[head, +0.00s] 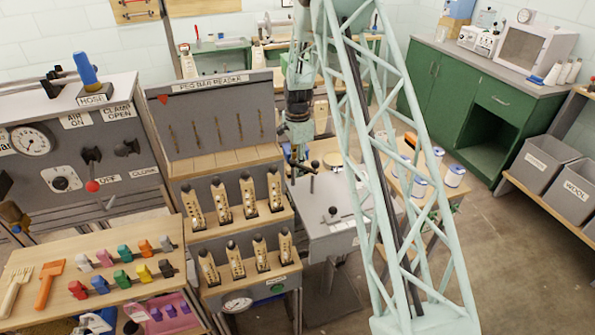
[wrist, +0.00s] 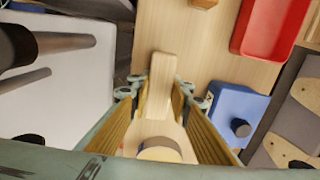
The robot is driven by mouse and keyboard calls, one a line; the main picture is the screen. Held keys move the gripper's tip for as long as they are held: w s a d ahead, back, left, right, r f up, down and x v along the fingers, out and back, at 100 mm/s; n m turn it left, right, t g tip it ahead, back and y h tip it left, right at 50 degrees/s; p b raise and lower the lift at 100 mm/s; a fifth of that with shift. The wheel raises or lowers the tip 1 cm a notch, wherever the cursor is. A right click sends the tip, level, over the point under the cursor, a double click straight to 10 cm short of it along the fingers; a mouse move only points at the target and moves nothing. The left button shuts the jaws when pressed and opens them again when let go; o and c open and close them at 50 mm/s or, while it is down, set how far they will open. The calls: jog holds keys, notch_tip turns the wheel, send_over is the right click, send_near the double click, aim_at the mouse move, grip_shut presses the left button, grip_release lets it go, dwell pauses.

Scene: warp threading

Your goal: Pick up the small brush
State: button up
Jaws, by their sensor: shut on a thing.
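In the wrist view, my gripper (wrist: 161,98) has its two fingers on either side of a pale wooden piece, which looks like the small brush (wrist: 160,78). Its flat, handle-like end points away from the camera, and a wider rounded part lies closer, between the finger pads. I cannot make out bristles. The wooden surface (wrist: 205,50) lies below; whether the brush touches it is unclear. The brush cannot be made out there.
In the wrist view, a blue block (wrist: 235,108) with a dark knob stands close right of the gripper. A red tray (wrist: 270,25) lies at the upper right. A white surface (wrist: 75,85) with dark rods is at left. A pale lattice (head: 385,170) crosses the head view.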

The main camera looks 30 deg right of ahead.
notch_tip(320, 180, up, 9)
jog(key=shift+f+p, duration=0.2)
jog(key=shift+p, duration=0.5)
jog(key=o, duration=0.4)
jog(key=shift+c, duration=1.4)
jog(key=shift+w+a+r, duration=0.25)
jog(key=shift+a+r, duration=0.05)
jog(key=shift+r, duration=0.1)
jog(key=w+a+r+n+p, duration=0.4)
jog(key=a+r+n, duration=0.5)
jog(key=r, duration=0.5)
jog(key=w+a+r+n+p, duration=0.4)
jog(key=w+a+r+n, duration=0.2)
jog(key=a+r+n, duration=0.4)
jog(key=a+r, duration=0.4)
jog(key=r, duration=0.1)
jog(key=shift+w+a+p, duration=0.15)
jog(key=shift+w+p, duration=0.2)
